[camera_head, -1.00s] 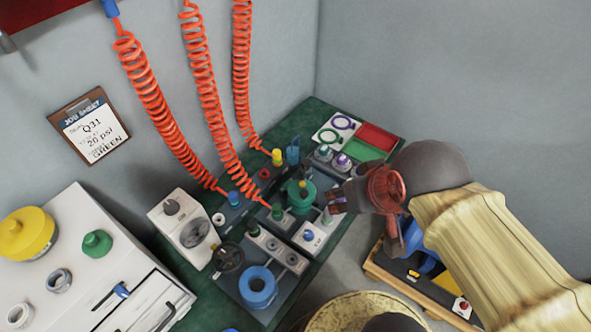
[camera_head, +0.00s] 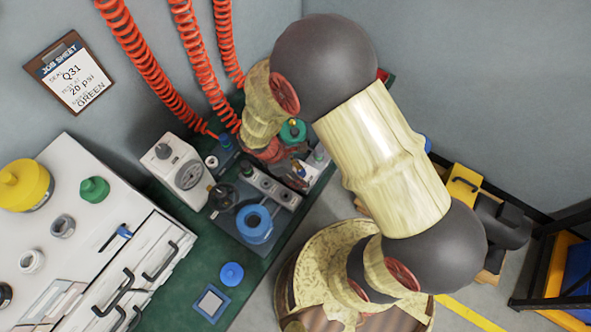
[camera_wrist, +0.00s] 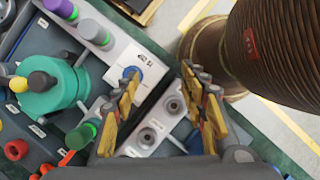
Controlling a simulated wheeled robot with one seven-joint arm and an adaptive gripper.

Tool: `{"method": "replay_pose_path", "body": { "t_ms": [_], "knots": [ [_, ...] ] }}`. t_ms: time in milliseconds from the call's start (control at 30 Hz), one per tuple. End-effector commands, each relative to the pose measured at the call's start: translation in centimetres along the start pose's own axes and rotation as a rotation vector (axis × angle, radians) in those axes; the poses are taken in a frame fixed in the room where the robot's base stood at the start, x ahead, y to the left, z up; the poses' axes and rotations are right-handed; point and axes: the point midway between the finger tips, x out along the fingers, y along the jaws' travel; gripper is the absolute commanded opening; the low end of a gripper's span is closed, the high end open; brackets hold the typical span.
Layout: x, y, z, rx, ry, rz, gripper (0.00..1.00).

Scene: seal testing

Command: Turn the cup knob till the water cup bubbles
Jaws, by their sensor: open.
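A blue round knob (camera_wrist: 131,75) sits on a white labelled panel (camera_wrist: 118,58) in the wrist view; the label is too small to read surely. My gripper (camera_wrist: 164,104) is open and empty. Its left finger is just below the knob in the picture, and its right finger is off to the right; I cannot tell whether either touches anything. In the head view my gripper (camera_head: 291,174) is low over the bench equipment, partly behind my arm, and hides much of the panel. I cannot identify the water cup or see bubbles.
A teal round vessel (camera_wrist: 52,92) stands left of my gripper. A grey block with round sockets (camera_wrist: 148,137) lies below the fingers. A blue ring (camera_head: 254,224) and a gauge box (camera_head: 178,168) stand nearby. Orange coiled hoses (camera_head: 196,70) hang behind.

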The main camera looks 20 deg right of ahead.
Motion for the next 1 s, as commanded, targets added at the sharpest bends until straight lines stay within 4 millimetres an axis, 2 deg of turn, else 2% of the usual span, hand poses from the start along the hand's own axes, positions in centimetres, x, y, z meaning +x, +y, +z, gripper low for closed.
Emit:
{"method": "replay_pose_path", "body": {
  "t_ms": [67,200,367,467,800,1000],
  "knots": [
    [0.7,1.8,-0.8,-0.122,0.001,0.042,0.43],
    [-0.2,4.4,-1.7,-0.278,0.014,0.113,0.43],
    [0.0,4.5,-1.9,-0.361,0.015,0.122,0.43],
    [0.7,4.6,-1.9,-0.372,0.014,0.121,0.43],
    [5.8,5.2,-2.2,-0.369,0.016,0.121,0.43],
    [7.3,5.4,-2.1,-0.368,0.015,0.121,0.43]
  ]
}}
